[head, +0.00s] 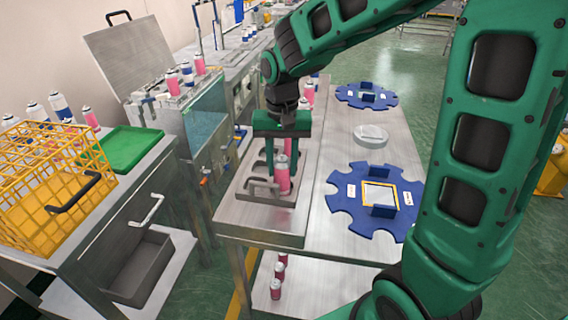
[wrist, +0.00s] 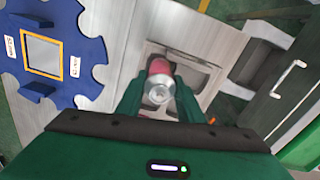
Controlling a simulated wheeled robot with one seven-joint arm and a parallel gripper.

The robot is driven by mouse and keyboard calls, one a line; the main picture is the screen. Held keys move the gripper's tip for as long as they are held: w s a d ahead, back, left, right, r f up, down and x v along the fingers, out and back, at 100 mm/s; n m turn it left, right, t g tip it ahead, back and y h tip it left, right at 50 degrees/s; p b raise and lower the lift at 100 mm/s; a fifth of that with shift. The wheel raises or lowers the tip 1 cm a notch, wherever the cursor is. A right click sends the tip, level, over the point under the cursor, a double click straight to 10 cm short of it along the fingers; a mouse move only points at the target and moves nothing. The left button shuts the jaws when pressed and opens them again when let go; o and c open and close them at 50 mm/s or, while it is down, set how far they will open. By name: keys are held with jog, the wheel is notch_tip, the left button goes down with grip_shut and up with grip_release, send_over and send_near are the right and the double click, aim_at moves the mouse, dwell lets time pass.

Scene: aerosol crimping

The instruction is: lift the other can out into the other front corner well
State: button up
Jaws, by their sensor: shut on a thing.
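My gripper (head: 283,150) is shut on a pink can with a silver top (head: 283,178). In the head view the can stands upright at the front right part of a grey tray with wells (head: 262,200). I cannot tell whether its base is in a well or just above one. In the wrist view the can (wrist: 160,86) sits between the two green fingers, its silver top towards the camera. Part of the tray (wrist: 205,80) shows beyond it. Another pink can (head: 308,92) stands behind the gripper, partly hidden by my arm.
A blue notched plate (head: 342,205) lies right of the tray, with another blue one (head: 350,97) and a pale round dish (head: 370,136) farther back. A yellow wire basket (head: 45,205) and green tray (head: 125,150) are at left. Several cans stand on the lower shelf (head: 310,290).

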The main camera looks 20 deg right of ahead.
jog(key=o, duration=1.4)
jog(key=shift+f, duration=0.1)
jog(key=shift+w+r, duration=0.1)
jog(key=shift+r, duration=0.35)
notch_tip(320, 180, up, 10)
jog(key=shift+f, duration=0.1)
